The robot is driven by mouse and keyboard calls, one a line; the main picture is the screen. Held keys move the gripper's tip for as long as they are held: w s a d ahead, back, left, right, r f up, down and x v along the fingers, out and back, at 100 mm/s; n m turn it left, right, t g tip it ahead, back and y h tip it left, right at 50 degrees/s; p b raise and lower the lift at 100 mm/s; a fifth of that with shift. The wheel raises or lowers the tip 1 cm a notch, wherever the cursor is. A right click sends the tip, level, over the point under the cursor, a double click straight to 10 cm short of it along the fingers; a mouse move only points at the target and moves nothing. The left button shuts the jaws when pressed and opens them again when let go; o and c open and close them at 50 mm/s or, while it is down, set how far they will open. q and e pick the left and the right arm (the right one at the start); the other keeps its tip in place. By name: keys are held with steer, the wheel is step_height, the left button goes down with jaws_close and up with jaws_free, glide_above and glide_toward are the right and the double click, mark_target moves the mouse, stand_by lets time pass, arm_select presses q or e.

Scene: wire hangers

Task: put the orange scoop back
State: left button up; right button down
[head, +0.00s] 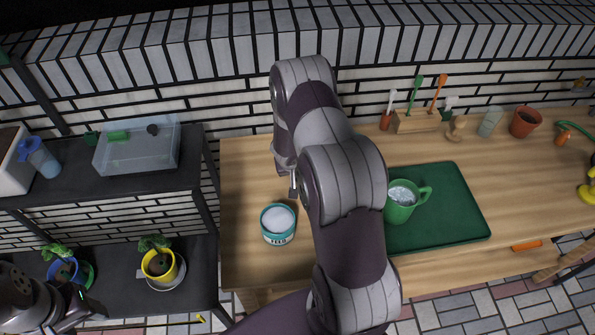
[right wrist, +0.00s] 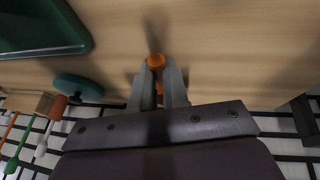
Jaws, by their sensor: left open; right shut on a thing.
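My right gripper (right wrist: 158,88) is shut on the orange scoop (right wrist: 156,62). Only a rounded orange end and a bit between the fingers show, so its full shape is hidden. It is over the wooden bench, and my right arm covers most of it in the head view. A teal feed tin (head: 278,224) with pale contents stands open on the bench, left of my arm. A wooden holder (head: 416,122) by the wall has several long-handled tools, one with an orange end (head: 438,84). My left gripper (head: 86,306) is open and empty at the lower left, by the shelf.
A green tray (head: 455,205) holds a green jug (head: 400,205). A teal disc (right wrist: 78,87) is near the wall. A terracotta pot (head: 525,122) stands at the back right. An orange object (head: 527,246) is at the front edge.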

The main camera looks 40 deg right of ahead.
steer(key=shift+f, duration=0.2)
steer(key=c, duration=1.1)
jaws_free()
steer(key=shift+r, duration=0.1)
